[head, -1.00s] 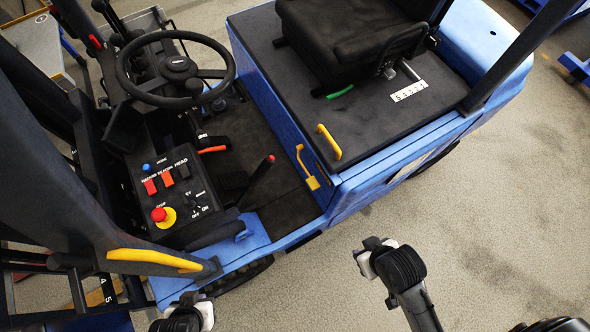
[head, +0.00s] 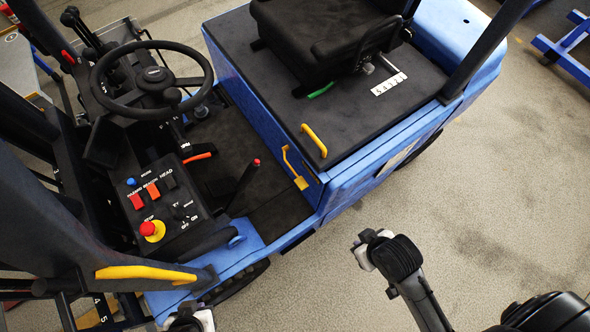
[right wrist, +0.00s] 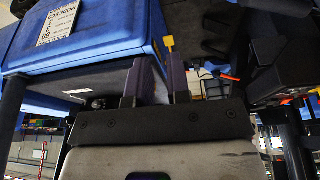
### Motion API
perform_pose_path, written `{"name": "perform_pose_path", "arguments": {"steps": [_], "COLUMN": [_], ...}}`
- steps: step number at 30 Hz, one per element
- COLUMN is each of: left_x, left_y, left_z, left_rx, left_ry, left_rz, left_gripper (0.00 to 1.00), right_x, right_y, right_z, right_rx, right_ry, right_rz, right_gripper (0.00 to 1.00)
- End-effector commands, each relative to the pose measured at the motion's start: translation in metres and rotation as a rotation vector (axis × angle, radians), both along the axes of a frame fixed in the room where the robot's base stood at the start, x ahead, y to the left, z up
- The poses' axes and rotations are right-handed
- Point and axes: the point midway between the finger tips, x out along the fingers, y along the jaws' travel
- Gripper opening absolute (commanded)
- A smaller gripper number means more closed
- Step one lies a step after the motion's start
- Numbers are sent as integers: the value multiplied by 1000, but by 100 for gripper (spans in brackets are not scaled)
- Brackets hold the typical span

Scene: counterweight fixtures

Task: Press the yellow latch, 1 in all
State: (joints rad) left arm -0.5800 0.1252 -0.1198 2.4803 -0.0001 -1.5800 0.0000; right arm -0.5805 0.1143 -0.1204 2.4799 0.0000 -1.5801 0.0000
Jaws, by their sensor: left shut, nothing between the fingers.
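The yellow latch (head: 294,170) is a thin bent lever with a small plate at its lower end. It is on the blue side panel of the truck body, above the dark footwell floor. A yellow part that looks like it shows in the right wrist view (right wrist: 168,43). My left gripper (head: 188,320) is at the bottom edge of the head view, cut off, shut and empty, well below the latch. In the right wrist view my right gripper (right wrist: 154,82) has its two fingers apart with nothing between them, beneath the blue panel.
A yellow handle (head: 314,140) sits on the dark hood, and another yellow bar (head: 146,272) is on the mast post. A black lever (head: 244,188) stands in front of the latch. The steering wheel (head: 152,80) and red stop button (head: 148,229) are left. Open floor (head: 480,200) lies right.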

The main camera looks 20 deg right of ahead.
Motion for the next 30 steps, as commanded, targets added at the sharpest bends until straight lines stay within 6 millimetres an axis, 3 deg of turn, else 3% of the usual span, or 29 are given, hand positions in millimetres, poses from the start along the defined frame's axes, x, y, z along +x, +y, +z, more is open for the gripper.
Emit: {"name": "perform_pose_path", "arguments": {"steps": [5,30], "left_x": [0,0], "left_y": [0,-3], "left_z": [0,0], "left_rx": [0,-11], "left_ry": [0,1], "left_rz": [0,7], "left_gripper": [0,0], "right_x": [0,0], "right_y": [0,-3], "right_z": [0,0], "right_rx": [0,-10], "right_ry": [-1,-2], "right_rz": [0,6], "right_gripper": [0,0]}}
